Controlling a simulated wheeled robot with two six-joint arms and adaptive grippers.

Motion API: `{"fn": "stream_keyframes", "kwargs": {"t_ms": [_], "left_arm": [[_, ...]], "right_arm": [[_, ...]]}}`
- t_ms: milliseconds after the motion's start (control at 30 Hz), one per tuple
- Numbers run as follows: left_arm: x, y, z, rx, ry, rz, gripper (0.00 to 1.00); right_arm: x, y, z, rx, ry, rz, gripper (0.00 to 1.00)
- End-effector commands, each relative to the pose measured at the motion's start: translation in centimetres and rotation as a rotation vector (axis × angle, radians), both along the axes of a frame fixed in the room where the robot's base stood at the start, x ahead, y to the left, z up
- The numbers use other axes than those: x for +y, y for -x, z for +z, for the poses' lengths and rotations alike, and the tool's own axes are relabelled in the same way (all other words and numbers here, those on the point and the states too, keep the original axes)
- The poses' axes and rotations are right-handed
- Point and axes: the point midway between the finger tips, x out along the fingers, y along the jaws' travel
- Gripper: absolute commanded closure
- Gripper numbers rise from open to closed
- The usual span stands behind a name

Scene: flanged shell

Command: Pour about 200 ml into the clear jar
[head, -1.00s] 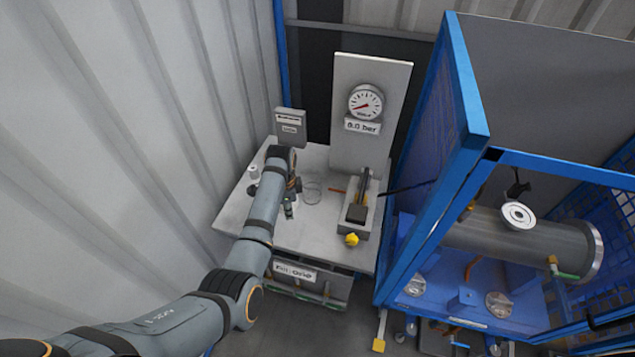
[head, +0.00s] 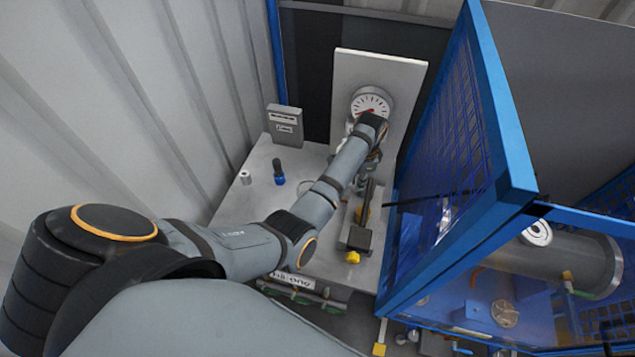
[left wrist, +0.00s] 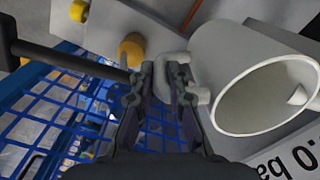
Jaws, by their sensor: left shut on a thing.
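My left gripper (left wrist: 163,78) is shut on the handle of a pale grey-white jug (left wrist: 225,60), whose open mouth shows in the left wrist view. I cannot tell its fill level or exact tilt. In the head view my left gripper (head: 372,152) is in front of the gauge panel, and my wrist hides most of the jug. The clear jar (head: 305,187) shows only as a faint ring on the bench beside my forearm, which partly covers it. My right gripper is not in view.
The gauge panel (head: 408,85) stands at the back of the bench. A dark bottle with a blue base (head: 279,172) and a small white cup (head: 245,178) stand at left. A lever device with a yellow knob (head: 353,257) is at right, next to the blue cage (head: 465,240).

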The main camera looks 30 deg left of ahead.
Motion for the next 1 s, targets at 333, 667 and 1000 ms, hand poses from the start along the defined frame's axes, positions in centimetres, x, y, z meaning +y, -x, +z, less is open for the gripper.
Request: {"fn": "stream_keyframes", "kwargs": {"t_ms": [333,667,1000], "left_arm": [[0.3,0.2,-1.1,-0.024,0.024,-0.001,1.0],[1.2,1.1,-6.5,-0.137,0.136,-0.001,1.0],[2.5,2.3,-7.5,-0.292,0.296,-0.003,1.0]], "right_arm": [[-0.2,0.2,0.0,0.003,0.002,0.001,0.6],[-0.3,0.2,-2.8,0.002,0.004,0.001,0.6],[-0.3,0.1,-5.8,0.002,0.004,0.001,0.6]]}}
